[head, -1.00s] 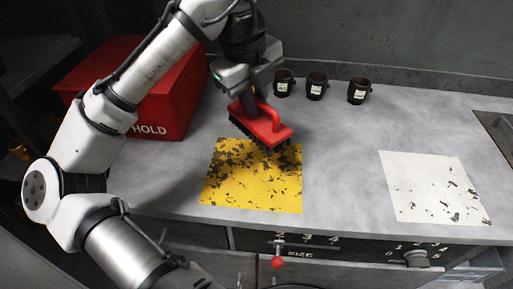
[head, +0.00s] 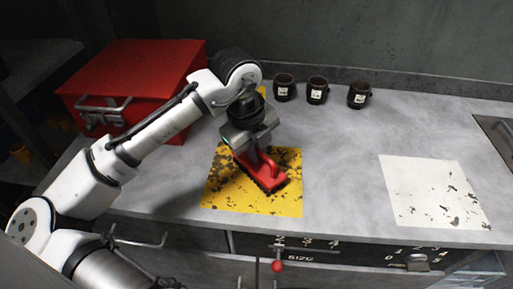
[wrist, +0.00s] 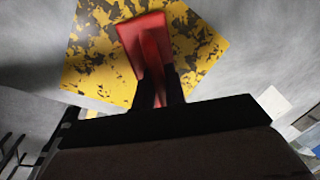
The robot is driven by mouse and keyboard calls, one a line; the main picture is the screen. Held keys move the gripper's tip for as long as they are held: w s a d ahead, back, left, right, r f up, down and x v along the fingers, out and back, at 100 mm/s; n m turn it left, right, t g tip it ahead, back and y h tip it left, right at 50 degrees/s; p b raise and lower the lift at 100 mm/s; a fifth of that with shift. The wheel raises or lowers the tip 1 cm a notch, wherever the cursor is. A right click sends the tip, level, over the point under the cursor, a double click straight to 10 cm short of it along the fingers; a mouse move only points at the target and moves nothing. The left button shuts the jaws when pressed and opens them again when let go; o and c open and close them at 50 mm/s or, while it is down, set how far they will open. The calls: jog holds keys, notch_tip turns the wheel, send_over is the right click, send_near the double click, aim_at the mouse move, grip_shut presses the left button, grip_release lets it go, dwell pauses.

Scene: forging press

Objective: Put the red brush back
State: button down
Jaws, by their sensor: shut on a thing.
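The red brush (head: 262,171), with dark bristles underneath, is over the worn yellow square (head: 228,193) on the grey counter. My gripper (head: 257,150) is shut on the brush's handle from above. In the wrist view the red brush (wrist: 147,42) stands out between the dark fingers (wrist: 160,88), with the yellow square (wrist: 100,60) behind it. The brush lies at a slant, inside the square's outline as seen from the head. I cannot tell whether the bristles touch the surface.
A red box (head: 130,85) stands at the back left. Several dark cups, one in the middle (head: 317,90), stand along the back wall. A worn white square (head: 432,190) lies to the right. The counter between the squares is clear. A red-knobbed lever (head: 278,266) is at the front.

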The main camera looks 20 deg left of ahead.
aim_at(248, 165)
jog(key=shift+f, duration=0.1)
jog(key=c, duration=1.5)
grip_release()
jog(key=shift+o, duration=0.2)
notch_tip(248, 165, up, 12)
jog(key=s+a, duration=0.1)
jog(key=s, duration=0.1)
jog(key=shift+b, duration=0.35)
jog(key=shift+s, duration=0.1)
